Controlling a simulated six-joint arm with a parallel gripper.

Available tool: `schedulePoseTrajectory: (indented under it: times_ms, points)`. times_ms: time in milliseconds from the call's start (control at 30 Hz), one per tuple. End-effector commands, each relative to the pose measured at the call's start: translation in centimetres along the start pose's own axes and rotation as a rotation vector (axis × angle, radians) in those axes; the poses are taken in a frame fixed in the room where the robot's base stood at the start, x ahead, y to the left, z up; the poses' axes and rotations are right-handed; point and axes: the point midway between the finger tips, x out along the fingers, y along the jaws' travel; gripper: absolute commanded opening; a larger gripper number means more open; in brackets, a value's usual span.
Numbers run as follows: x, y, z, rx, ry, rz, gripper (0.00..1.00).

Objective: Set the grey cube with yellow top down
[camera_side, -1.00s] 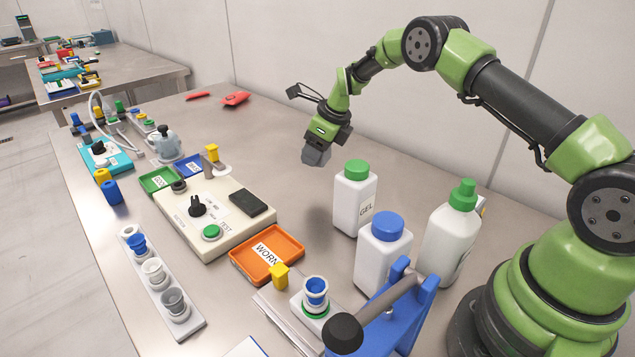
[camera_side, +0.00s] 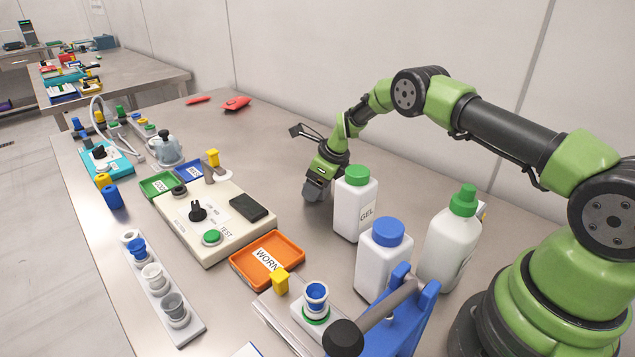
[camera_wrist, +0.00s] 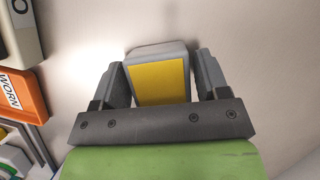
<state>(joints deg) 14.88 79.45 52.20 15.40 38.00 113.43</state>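The grey cube with yellow top (camera_wrist: 160,82) sits between the two fingers of my gripper (camera_wrist: 163,78) in the wrist view, its yellow face toward the camera. A thin gap seems to show by the right finger. In the side view my gripper (camera_side: 317,188) is low over the bare steel table, just left of the green-capped GEL bottle. The grey shape at its end is dark there, and I cannot tell whether the cube's underside touches the table.
The GEL bottle (camera_side: 352,205) stands close to the right of my gripper. A blue-capped bottle (camera_side: 383,258) and a larger green-capped bottle (camera_side: 450,240) stand nearer. The orange WORN tray (camera_side: 292,247) and beige test station (camera_side: 190,222) lie left. Table behind the gripper is clear.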

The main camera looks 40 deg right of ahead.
Motion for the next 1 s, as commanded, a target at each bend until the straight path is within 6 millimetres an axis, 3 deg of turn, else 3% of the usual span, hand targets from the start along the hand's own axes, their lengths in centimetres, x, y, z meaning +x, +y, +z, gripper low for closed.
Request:
schedulePoseTrajectory:
  times_ms: [300, 467, 1000]
  points:
    - [-0.1, 0.0, 0.0, 0.000, 0.000, 0.000, 0.80]
    - [-1.1, -0.1, 0.2, 0.000, -0.001, -0.001, 0.80]
    - [-10.8, -0.1, 0.2, 0.000, -0.003, -0.002, 0.80]
